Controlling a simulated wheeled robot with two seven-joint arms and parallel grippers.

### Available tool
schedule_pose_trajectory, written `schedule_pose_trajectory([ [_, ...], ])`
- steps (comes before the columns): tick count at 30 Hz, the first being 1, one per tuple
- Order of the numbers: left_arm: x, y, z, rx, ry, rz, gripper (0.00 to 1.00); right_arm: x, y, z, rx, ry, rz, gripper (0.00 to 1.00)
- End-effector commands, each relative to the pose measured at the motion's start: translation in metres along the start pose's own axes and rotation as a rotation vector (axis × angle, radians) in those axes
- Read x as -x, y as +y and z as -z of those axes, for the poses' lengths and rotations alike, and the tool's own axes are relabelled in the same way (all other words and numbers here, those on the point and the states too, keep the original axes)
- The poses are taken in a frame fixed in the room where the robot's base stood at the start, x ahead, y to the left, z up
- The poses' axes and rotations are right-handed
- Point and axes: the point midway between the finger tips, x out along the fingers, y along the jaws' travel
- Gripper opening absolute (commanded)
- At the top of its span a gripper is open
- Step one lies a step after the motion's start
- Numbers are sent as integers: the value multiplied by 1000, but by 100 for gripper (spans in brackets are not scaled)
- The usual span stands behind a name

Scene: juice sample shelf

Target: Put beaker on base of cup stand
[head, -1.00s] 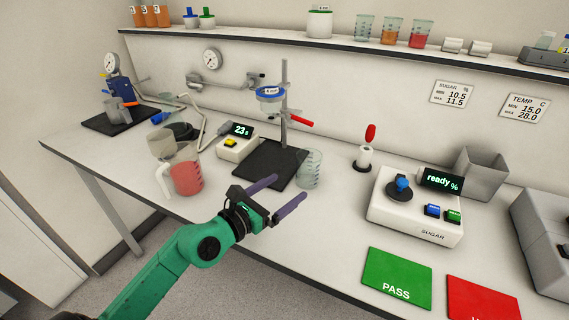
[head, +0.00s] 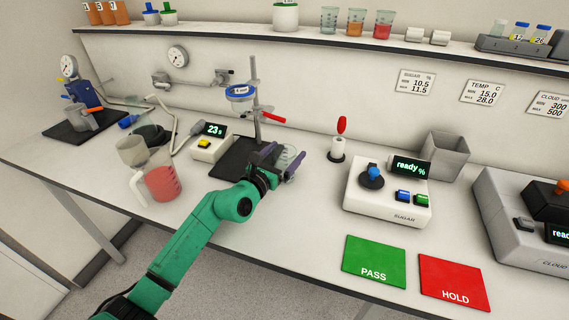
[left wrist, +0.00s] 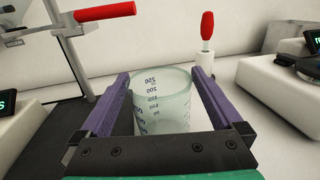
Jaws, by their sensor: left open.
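The clear beaker with blue markings stands upright and empty between the fingers of my left gripper (left wrist: 160,110) in the left wrist view; there the beaker (left wrist: 165,98) shows gaps to the fingers. In the head view the beaker (head: 290,157) is partly hidden by my left gripper (head: 278,160), which is open around it. The cup stand has a dark flat base (head: 236,157), a metal rod (head: 257,120) and a blue-rimmed cup (head: 240,93) held above. The beaker is just right of the base, on the bench. My right gripper is not in view.
A red clamp handle (left wrist: 104,12) sticks out from the stand rod near my gripper. A timer (head: 210,143) and a pink jug (head: 161,180) stand left. A red-handled tool in a white holder (head: 338,146) and the sugar meter (head: 388,195) stand right.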

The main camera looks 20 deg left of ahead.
Motion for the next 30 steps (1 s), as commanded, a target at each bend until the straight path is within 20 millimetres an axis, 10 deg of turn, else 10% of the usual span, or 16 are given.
schedule_pose_trajectory([
  [4,0,0,0,0,0,0,92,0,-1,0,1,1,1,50],
  [11,1,0,0,0,-1,0,15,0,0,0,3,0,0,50],
  [22,0,-1,-19,3,-5,0,15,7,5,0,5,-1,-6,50],
  [30,1,0,-91,3,-9,0,15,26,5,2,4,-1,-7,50],
])
